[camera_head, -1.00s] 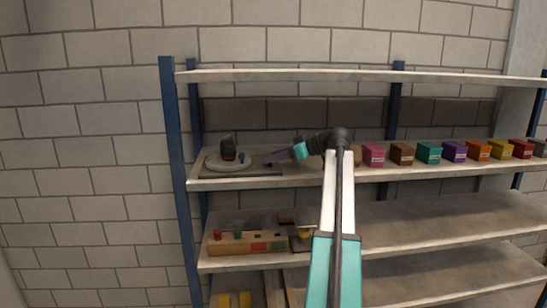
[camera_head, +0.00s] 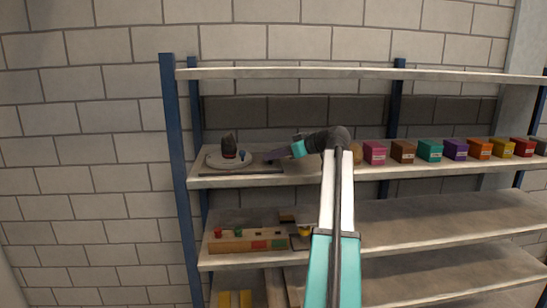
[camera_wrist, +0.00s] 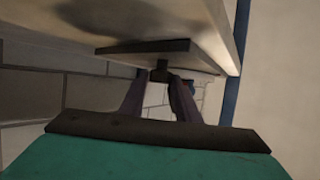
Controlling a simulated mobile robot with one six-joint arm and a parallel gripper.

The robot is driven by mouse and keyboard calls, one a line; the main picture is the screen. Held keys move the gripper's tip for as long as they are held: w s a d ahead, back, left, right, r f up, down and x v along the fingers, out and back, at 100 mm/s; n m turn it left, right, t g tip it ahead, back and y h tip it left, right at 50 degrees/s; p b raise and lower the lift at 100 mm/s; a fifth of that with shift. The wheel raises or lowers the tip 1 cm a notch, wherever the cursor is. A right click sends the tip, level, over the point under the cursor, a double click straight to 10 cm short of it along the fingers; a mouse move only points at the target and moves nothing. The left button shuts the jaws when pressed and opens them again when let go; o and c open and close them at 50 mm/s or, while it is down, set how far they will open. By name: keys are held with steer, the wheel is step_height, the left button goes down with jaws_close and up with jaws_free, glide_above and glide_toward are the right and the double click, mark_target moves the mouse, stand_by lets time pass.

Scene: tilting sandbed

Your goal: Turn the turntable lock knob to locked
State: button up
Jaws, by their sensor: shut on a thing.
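My gripper (camera_head: 272,157) reaches in from the right, at the right end of the board. In the wrist view, its two dark purple fingers are shut on a small dark block, seemingly the lock knob (camera_wrist: 160,73), at the edge of the board (camera_wrist: 135,50). The knob is too small to make out in the head view, and its setting cannot be read.
A row of coloured bins (camera_head: 430,150) stands on the same shelf, right of my wrist. The shelf below holds a wooden box with coloured parts (camera_head: 240,243). Another shelf board runs above my gripper. A blue post (camera_head: 172,150) stands at the left.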

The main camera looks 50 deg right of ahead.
steer(key=m+h, duration=0.1)
steer(key=a+m+h+b, duration=0.1)
steer(key=shift+s+f+h, duration=0.1)
steer(key=shift+h, duration=0.3)
steer(key=m+h, duration=0.2)
steer(key=shift+a+m+h, duration=0.1)
steer(key=shift+m+h, duration=0.3)
steer(key=shift+w+a+m+g+h+p, duration=0.15)
steer(key=shift+m+g+h+p, duration=0.35)
steer(key=shift+m+h, duration=0.5)
steer(key=shift+w+a+m+g+h+p, duration=0.1)
steer(key=shift+m+g+h+p, duration=0.35)
steer(key=shift+m+h, duration=0.55)
steer(key=shift+w+m+g+h, duration=0.2)
steer(key=shift+m+g+h, duration=0.75)
steer(key=shift+m+h, duration=0.25)
steer(key=shift+w+a+m+g+h+b, duration=0.1)
steer(key=shift+w+m+g+h+b, duration=0.05)
steer(key=shift+m+g+h+b, duration=0.65)
steer(key=shift+w+a+m+g+h+b, duration=0.15)
steer(key=shift+m+g+h+b, duration=0.3)
steer(key=shift+m+g, duration=0.55)
steer(key=shift+w+m+g+h+b, duration=0.1)
steer(key=shift+m+g+h+b, duration=0.25)
steer(key=shift+m+g+b, duration=0.7)
steer(key=shift+m+g, duration=0.25)
steer(key=o, duration=1)
